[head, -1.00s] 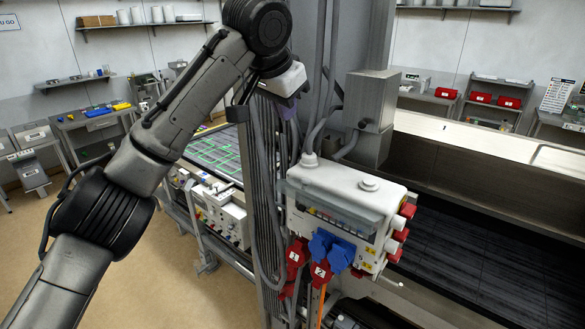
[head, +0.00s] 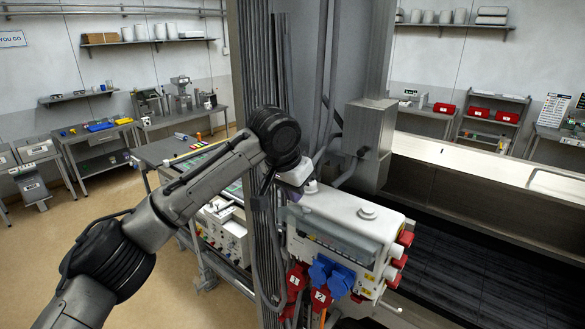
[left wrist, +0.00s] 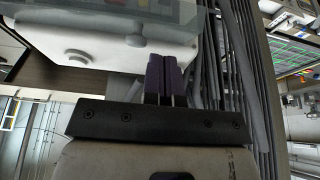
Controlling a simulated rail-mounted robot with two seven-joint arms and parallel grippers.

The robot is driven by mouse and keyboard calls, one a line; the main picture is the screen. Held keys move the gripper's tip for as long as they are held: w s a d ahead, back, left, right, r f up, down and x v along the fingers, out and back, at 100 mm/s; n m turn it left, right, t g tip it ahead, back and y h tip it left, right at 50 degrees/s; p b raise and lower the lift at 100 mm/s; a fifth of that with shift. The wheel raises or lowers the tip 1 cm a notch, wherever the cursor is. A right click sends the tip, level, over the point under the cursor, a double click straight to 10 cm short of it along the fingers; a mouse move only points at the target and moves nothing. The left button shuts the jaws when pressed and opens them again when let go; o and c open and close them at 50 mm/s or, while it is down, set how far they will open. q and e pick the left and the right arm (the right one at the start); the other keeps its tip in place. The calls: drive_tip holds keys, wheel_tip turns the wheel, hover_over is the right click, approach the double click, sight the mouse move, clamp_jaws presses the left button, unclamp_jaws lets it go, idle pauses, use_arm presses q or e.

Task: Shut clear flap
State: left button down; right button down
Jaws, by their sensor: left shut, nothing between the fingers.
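The clear flap (head: 343,238) is a see-through grey pane on the front of the white power box (head: 345,210), at the row of breakers. I cannot tell exactly how far it stands open. In the left wrist view the pane (left wrist: 100,18) crosses the top, beyond the box's white top. My left gripper (head: 292,194) is at the box's upper left corner, its fingers partly hidden in the head view. In the left wrist view its purple fingers (left wrist: 165,78) are together and empty, beside the box's top. My right gripper is not in view.
Grey vertical pipes and cables (head: 262,150) stand just left of the box. Red and blue plugs (head: 330,275) hang below its front. A grey metal housing (head: 370,130) rises behind it. A bench with instruments (head: 222,225) lies to the left.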

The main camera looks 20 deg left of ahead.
use_arm(q)
drive_tip(key=shift+s+a+f+p, duration=0.1)
drive_tip(key=shift+s+f+p, duration=0.15)
drive_tip(key=shift+f, duration=0.4)
drive_tip(key=shift+s+a+f+p, duration=0.15)
drive_tip(key=shift+s+f, duration=0.15)
drive_tip(key=shift+f, duration=0.3)
